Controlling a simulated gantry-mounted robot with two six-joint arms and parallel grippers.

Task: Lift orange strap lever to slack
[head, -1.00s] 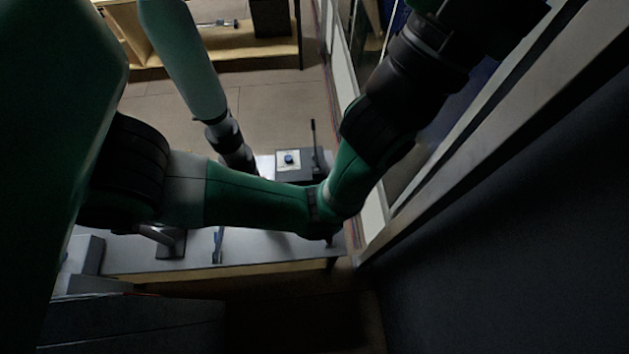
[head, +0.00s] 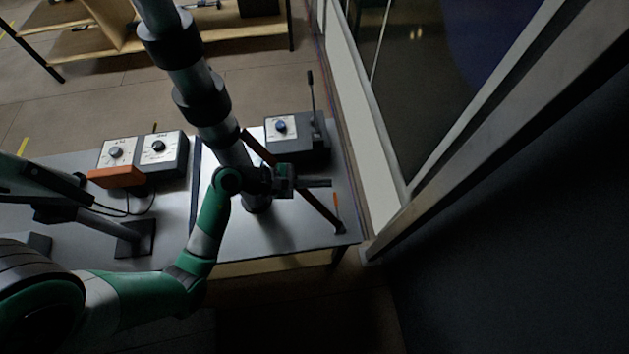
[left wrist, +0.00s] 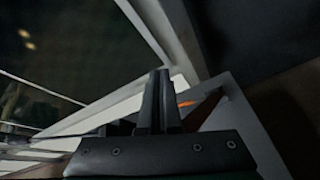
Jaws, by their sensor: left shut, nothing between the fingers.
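A small orange piece also shows in the left wrist view (left wrist: 186,104), just right of the fingertips. My left gripper (head: 329,183) is shut and empty, pointing right across the diagonal piece. In the head view its tips appear just above the lever; I cannot tell whether they touch. Its shut fingers fill the middle of the left wrist view (left wrist: 160,75). My right gripper is not in view.
A thick segmented mast (head: 205,100) slants down to the table (head: 290,235) beside my left forearm. A dial box (head: 283,130) with an upright black handle (head: 311,90) is behind. More dial boxes (head: 160,150) and an orange bar (head: 115,177) are left. A window wall borders the right.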

